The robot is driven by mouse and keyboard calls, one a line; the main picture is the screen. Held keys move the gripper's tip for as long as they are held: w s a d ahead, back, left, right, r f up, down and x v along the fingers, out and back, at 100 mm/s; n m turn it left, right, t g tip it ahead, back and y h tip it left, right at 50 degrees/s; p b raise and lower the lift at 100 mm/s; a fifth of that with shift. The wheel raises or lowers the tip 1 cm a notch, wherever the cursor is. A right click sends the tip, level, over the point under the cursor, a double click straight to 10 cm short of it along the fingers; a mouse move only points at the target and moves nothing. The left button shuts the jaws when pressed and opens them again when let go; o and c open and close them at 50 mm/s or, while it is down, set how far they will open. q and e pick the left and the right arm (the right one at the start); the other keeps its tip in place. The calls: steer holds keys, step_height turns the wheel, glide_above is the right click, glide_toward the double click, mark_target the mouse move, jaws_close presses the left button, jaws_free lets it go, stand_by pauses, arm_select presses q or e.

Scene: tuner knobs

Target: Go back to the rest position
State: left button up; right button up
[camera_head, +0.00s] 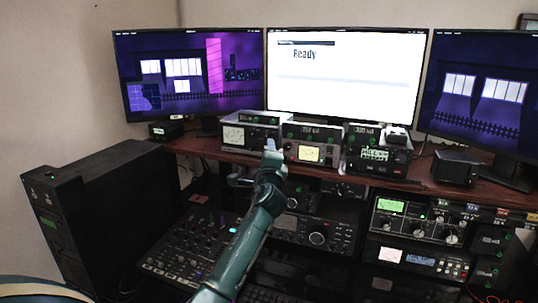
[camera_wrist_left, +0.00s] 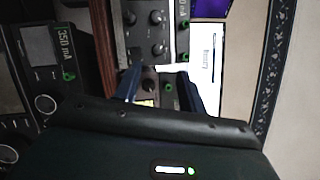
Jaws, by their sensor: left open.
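My left gripper (camera_head: 270,148) reaches up from the bottom of the head view to the front of the tuner boxes on the desk shelf. In the left wrist view the gripper (camera_wrist_left: 161,86) is open, with its two dark fingers apart. A dark knob (camera_wrist_left: 149,86) shows between the fingers; I cannot tell whether they touch it. The middle tuner (camera_head: 311,131) has a lit yellowish meter. The left tuner (camera_head: 249,132) has a white meter and stands just left of the gripper. The right gripper is not in view.
Three monitors stand behind the tuners; the middle monitor (camera_head: 345,75) reads "Ready". Another tuner box (camera_head: 379,150) and a black speaker (camera_head: 456,167) stand to the right. Below the shelf (camera_head: 420,183) are a mixer (camera_head: 190,243) and radio panels (camera_head: 318,235). A black cabinet (camera_head: 110,200) is at the left.

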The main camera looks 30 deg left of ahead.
arm_select(q)
steer(key=shift+f, duration=0.1)
stand_by(0.3)
